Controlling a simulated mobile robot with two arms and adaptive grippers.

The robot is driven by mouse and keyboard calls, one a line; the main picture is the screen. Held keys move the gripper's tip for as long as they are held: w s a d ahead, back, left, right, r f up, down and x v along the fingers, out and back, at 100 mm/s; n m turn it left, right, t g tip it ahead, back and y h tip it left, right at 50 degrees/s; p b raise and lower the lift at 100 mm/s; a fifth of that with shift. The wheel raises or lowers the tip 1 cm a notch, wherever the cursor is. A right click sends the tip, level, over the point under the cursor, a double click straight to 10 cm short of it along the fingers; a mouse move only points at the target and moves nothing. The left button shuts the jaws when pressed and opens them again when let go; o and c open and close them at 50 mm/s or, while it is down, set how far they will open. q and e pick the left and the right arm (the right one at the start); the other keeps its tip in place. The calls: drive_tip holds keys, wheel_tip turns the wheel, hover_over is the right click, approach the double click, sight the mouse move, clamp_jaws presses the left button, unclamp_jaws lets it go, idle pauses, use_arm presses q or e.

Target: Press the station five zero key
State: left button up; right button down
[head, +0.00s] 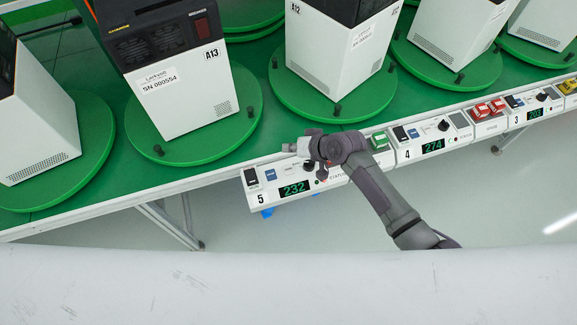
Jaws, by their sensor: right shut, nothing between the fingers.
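The station five panel (325,184) is a white box on the front edge of the green table, marked 5. Its green display (294,188) reads 232. A black switch (251,177) and a small blue key (271,174) sit at its left end. The blue key's lettering is too small to read, so I cannot tell if it is the zero key. My right gripper (291,147) is shut and empty, pointing left above the panel's back edge, up and right of the blue key. My right arm hides the panel's right part. My left gripper is not in view.
Green turntables (247,110) carry several white and black machines behind the panel, one tagged A13 (184,108). The station four panel (408,154) reads 274, with station three (517,118) farther right. Red keys (481,110) show between them. Pale floor lies in front.

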sight(290, 170)
drive_tip(key=shift+f, duration=0.2)
wheel_tip(290, 170, down, 8)
drive_tip(key=b, duration=0.7)
drive_tip(key=shift+r+b, duration=0.15)
drive_tip(key=shift+b, duration=0.25)
drive_tip(key=shift+f, duration=0.4)
idle(0.5)
drive_tip(key=shift+f+b, duration=0.4)
drive_tip(key=shift+f, duration=0.05)
drive_tip(key=shift+f+b, duration=0.3)
drive_tip(key=shift+f, duration=0.1)
idle(0.5)
idle(0.3)
drive_tip(key=shift+r+p, duration=0.85)
drive_tip(key=shift+p, duration=0.05)
